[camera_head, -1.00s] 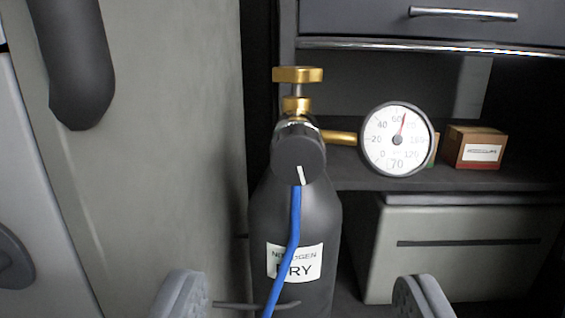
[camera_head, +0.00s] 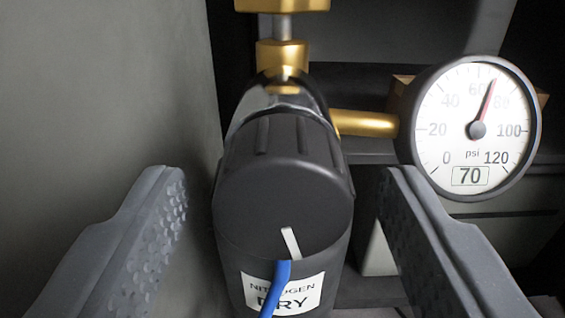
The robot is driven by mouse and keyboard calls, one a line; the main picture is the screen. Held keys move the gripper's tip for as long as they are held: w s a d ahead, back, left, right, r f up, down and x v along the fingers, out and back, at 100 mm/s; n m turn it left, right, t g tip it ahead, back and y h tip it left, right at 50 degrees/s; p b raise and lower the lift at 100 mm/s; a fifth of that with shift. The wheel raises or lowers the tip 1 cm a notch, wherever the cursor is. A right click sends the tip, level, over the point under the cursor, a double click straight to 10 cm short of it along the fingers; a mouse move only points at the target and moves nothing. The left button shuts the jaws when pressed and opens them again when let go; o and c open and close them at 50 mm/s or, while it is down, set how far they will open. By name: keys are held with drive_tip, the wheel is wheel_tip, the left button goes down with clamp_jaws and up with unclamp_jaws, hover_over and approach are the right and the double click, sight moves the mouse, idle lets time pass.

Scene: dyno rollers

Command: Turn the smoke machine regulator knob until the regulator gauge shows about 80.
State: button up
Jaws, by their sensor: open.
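The black regulator knob (camera_head: 272,195) faces me in the middle of the view, with a white pointer mark slanting near its lower edge. The round gauge (camera_head: 470,128) is at the right on a brass stem; its needle lies between 60 and 80 and its display reads 70 psi. My gripper (camera_head: 285,185) is open, with one grey ribbed finger on each side of the knob. A gap shows between each finger and the knob, so neither appears to touch it.
The dark bottle (camera_head: 333,285) with a nitrogen label stands below the knob. A blue hose (camera_head: 276,288) runs down in front of it. A brass valve handle (camera_head: 283,5) is above. A grey-green wall (camera_head: 110,90) is at the left, and a shelf with a cardboard box is behind the gauge.

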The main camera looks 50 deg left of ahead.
drive_tip(key=shift+w+a, duration=0.1)
drive_tip(key=shift+w, duration=0.05)
drive_tip(key=c, duration=1)
drive_tip(key=shift+r+m+p, duration=0.25)
drive_tip(key=shift+m+p, duration=0.65)
drive_tip(key=shift+p, duration=0.3)
drive_tip(key=shift+f+m+p, duration=0.15)
drive_tip(key=shift+m+p, duration=0.35)
drive_tip(key=shift+m, duration=0.2)
drive_tip(key=o, duration=1)
